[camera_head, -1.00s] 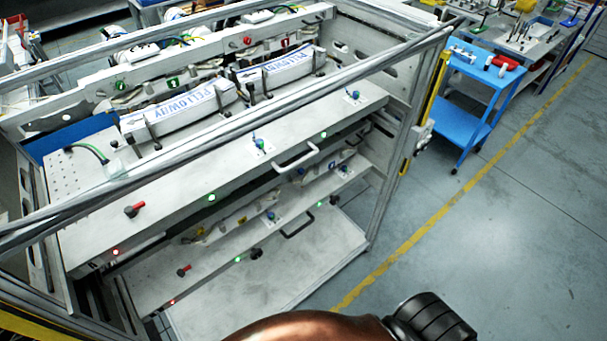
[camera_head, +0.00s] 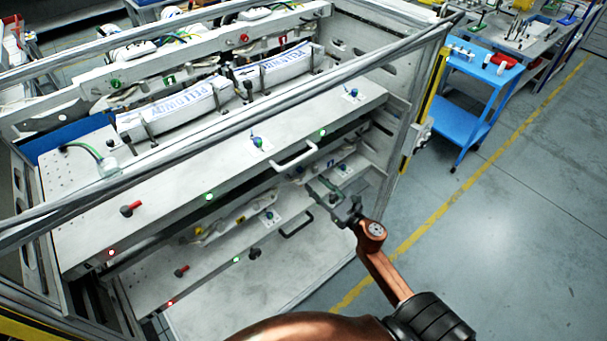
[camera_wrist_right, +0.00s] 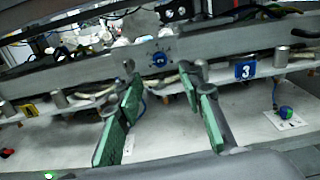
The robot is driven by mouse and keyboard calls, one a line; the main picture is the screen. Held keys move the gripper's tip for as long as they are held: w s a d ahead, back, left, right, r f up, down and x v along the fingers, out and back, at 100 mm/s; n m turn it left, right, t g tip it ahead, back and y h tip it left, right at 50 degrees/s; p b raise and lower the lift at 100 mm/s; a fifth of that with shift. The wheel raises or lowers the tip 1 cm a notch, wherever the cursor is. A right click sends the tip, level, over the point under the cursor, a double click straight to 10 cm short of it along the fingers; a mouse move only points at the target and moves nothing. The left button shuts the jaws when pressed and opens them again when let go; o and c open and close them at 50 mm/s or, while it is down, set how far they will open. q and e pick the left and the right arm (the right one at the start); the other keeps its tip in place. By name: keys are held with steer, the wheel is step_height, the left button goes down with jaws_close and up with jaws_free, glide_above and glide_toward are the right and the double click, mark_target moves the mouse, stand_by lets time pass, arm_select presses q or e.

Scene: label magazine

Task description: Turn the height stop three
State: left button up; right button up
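My right gripper (camera_head: 322,190) reaches over the lower shelf (camera_head: 215,255) of the rack, near its right part. In the right wrist view the gripper (camera_wrist_right: 167,92) is open, its two green-padded fingers apart with nothing between them. A blue label with a 3 (camera_wrist_right: 245,70) is on the rail behind the fingers, to the right. A blue-green knob on a white plate (camera_wrist_right: 286,114) stands right of the fingers, apart from them. This knob (camera_head: 342,168) also shows in the head view, beside the gripper. Another blue knob (camera_head: 269,215) is to the left. My left gripper is out of view.
The upper shelf (camera_head: 185,185) with a handle (camera_head: 294,156) overhangs the lower one. A lower handle (camera_head: 297,225) and red lever (camera_head: 181,271) are on the lower shelf front. A rack post (camera_head: 405,150) stands at right. A blue cart (camera_head: 484,95) is beyond; open floor lies to the right.

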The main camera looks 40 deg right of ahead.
mark_target(301, 171)
steer(key=w, duration=0.5)
steer(key=w+p, duration=0.1)
steer(key=w, duration=0.1)
steer(key=shift+w+a, duration=0.3)
steer(key=shift+w, duration=0.05)
jaws_close()
